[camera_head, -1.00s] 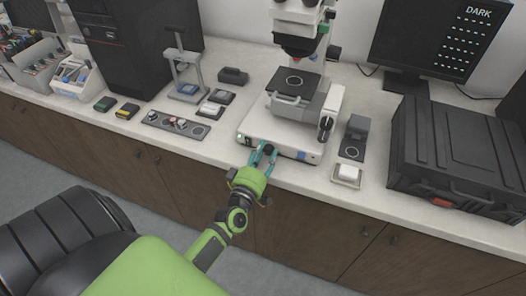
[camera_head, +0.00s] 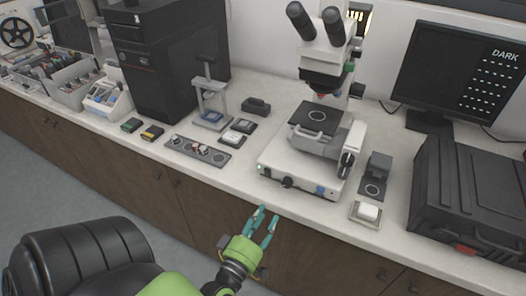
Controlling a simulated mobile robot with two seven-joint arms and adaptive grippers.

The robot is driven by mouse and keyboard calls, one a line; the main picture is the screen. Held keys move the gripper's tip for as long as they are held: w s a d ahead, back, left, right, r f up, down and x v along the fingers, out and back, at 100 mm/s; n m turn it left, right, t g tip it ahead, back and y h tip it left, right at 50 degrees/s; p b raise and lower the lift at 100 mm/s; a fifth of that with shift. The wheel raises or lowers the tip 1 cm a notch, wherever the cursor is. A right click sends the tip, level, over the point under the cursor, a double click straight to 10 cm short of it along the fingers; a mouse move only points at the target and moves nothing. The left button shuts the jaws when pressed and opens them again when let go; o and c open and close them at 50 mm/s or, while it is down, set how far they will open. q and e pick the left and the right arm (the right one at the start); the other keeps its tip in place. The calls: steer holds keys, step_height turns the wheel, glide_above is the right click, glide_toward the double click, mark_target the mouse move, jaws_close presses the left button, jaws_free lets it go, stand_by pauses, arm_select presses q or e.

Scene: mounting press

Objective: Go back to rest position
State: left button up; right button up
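My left gripper (camera_head: 262,226) is green with teal fingers. It is in front of the counter's front edge, below the microscope (camera_head: 312,150). Its fingers are spread apart with nothing between them. It is clear of the microscope's base and its front knob (camera_head: 287,183). My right gripper is not in view.
A white counter (camera_head: 215,176) carries a mounting press (camera_head: 211,99), a dark strip with round parts (camera_head: 198,150), a white block on a small tray (camera_head: 368,212), a black case (camera_head: 470,200) and a monitor (camera_head: 455,75). The floor before the cabinets is open at left.

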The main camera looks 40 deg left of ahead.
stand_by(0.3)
arm_select(q)
steer(key=s+d+f+m+g+h, duration=0.2)
steer(key=s+f+m+g, duration=0.1)
steer(key=f, duration=0.6)
steer(key=s+d+f+m+g+h, duration=0.1)
steer(key=s+d+f+m+g, duration=0.15)
steer(key=f, duration=0.65)
steer(key=s+d+f+m+g+h, duration=0.2)
steer(key=s+d+f+m+g, duration=0.15)
steer(key=f, duration=0.65)
steer(key=s+a+f+m+g, duration=0.1)
steer(key=s+f+m+g, duration=0.2)
steer(key=s+f, duration=0.4)
steer(key=s+f+m+g, duration=0.4)
steer(key=s+f+g, duration=0.1)
steer(key=s, duration=0.9)
steer(key=shift+a+f+m+y, duration=0.3)
steer(key=shift+a+f+y, duration=0.1)
steer(key=shift+f, duration=0.5)
